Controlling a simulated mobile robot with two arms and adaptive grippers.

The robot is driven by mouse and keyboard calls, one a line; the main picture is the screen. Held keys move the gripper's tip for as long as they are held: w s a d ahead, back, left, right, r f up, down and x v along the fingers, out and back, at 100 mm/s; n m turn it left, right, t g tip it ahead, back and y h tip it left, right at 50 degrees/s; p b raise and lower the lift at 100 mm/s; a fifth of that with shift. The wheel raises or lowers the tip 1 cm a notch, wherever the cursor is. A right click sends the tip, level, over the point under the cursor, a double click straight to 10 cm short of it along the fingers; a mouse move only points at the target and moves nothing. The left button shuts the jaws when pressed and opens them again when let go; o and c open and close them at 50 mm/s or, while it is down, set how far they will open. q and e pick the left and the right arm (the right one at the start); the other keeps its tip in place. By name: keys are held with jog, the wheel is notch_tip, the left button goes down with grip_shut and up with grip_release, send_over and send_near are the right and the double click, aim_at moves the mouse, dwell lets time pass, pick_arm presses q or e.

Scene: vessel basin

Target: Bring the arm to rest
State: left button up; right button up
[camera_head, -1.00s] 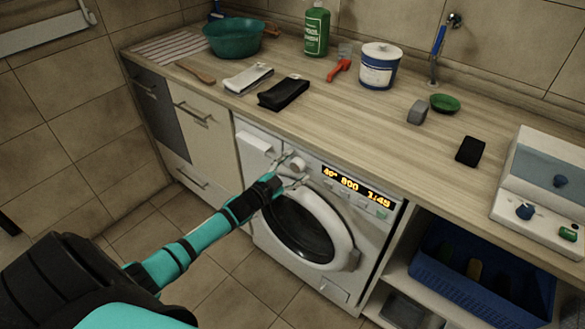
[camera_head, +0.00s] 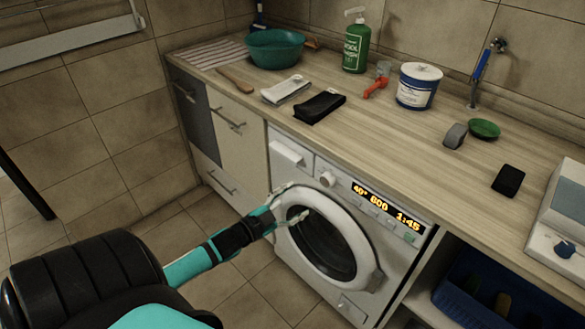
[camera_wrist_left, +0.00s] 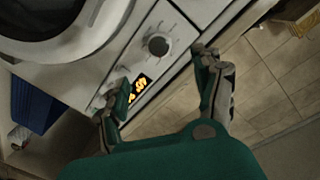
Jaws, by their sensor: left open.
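My left gripper (camera_head: 290,203) is open and empty, with its fingers in front of the washing machine's round door (camera_head: 330,240). It is below and left of the knob (camera_head: 328,179) on the white washing machine (camera_head: 290,152). In the left wrist view, the open fingers (camera_wrist_left: 165,78) show with nothing between them, and the knob (camera_wrist_left: 157,45) and lit display (camera_wrist_left: 139,87) lie beyond them. Whether the fingers touch the machine is hard to tell, but they look apart from it. My right gripper is not in view.
The wooden counter (camera_head: 400,130) carries a teal basin (camera_head: 274,50), a green bottle (camera_head: 356,45), a white-blue tub (camera_head: 418,86) and folded cloths (camera_head: 320,106). A blue crate (camera_head: 450,300) sits on the shelf at lower right. The tiled floor (camera_head: 250,305) left of the machine is clear.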

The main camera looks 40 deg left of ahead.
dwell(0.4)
pick_arm(q)
jog(key=s+d+f+n+g+y, duration=0.1)
jog(key=s+f+n+g, duration=0.3)
jog(key=f, duration=0.6)
jog(key=s+f+m+g+y, duration=0.1)
jog(key=s+f, duration=0.5)
jog(key=f, duration=0.4)
jog(key=s+d+f+n+g+y, duration=0.1)
jog(key=s+f+n+g, duration=0.3)
jog(key=f, duration=0.6)
jog(key=s+d+f+g, duration=0.2)
jog(key=s+d+f, duration=0.2)
jog(key=s, duration=0.5)
jog(key=s+d+f+g, duration=0.2)
jog(key=s+d+f, duration=0.3)
jog(key=s, duration=0.4)
jog(key=s+d+f+m+g, duration=0.1)
jog(key=s+d+f+g, duration=0.2)
jog(key=s+f, duration=0.3)
jog(key=s+d, duration=0.1)
jog(key=s, duration=0.2)
jog(key=shift+d+f+h, duration=0.3)
jog(key=shift+f+h, duration=0.05)
jog(key=shift+h, duration=0.05)
